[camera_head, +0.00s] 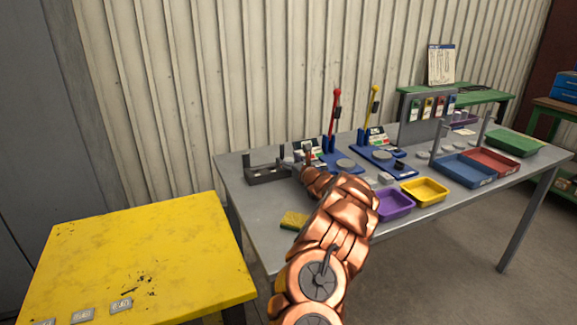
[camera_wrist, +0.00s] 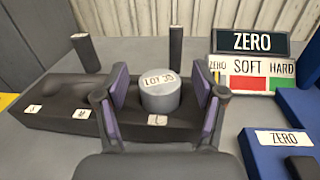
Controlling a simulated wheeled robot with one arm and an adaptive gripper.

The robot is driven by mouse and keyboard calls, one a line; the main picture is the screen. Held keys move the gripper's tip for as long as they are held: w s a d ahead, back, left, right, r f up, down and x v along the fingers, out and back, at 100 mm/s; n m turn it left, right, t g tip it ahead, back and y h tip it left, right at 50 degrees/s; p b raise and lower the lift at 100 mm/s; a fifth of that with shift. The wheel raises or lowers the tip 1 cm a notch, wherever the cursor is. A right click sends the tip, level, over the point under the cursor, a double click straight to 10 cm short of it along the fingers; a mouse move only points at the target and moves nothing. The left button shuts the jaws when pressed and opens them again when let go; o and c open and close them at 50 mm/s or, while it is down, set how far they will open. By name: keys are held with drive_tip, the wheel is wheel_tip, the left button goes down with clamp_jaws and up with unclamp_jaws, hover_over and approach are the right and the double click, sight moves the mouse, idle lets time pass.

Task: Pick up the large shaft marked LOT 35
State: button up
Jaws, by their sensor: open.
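The shaft marked LOT 35 (camera_wrist: 160,96) is a short, thick grey cylinder with a white label on its top. It stands upright at the right end of a dark rack (camera_wrist: 60,113), at the rightmost of its white tags. My gripper (camera_wrist: 164,102) is open, with one purple-padded finger on each side of the shaft. Small gaps seem to show between pads and shaft; I cannot tell whether either touches. In the head view the rack (camera_head: 265,174) is at the grey table's left end, and my arm hides most of the shaft area.
Two dark posts (camera_wrist: 175,48) rise behind the rack. A blue tester (camera_wrist: 280,148) marked ZERO and a SOFT/HARD sign (camera_wrist: 250,70) stand close on the right. A sponge (camera_head: 294,220), a purple tray (camera_head: 393,205) and a yellow tray (camera_head: 425,191) lie nearer the front.

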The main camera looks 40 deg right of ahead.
drive_tip(key=shift+c, duration=0.2)
clamp_jaws()
idle(0.4)
